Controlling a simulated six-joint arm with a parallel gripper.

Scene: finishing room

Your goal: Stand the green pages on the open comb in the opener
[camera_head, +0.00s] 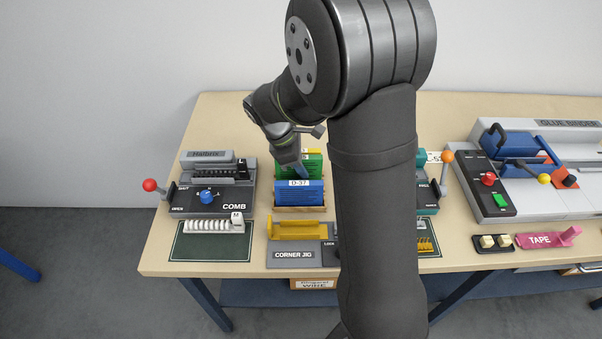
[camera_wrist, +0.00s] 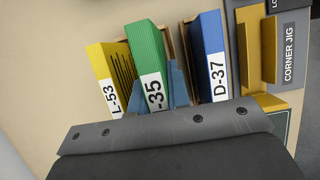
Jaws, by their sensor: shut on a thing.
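The green pages (camera_head: 315,165) stand in a holder on the table, behind the blue pages. In the wrist view the green pages (camera_wrist: 146,48) carry a white label ending in "-35". My gripper (camera_wrist: 150,98) is shut on them, with blue-grey fingers at both sides; in the head view my gripper (camera_head: 293,160) reaches down to them. The opener marked COMB (camera_head: 180,205) is at the left, with a red-knobbed lever and a blue knob. A dark comb (camera_head: 220,174) with an "L" tag lies along its top. Whether its rings are open is too small to tell.
Blue pages D-37 (camera_wrist: 210,50) and yellow pages L-53 (camera_wrist: 103,68) flank the green ones. A white comb (camera_head: 214,226) tagged "M" lies on a dark mat. The yellow corner jig (camera_head: 297,229) stands in front. A teal machine is partly hidden behind my arm.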

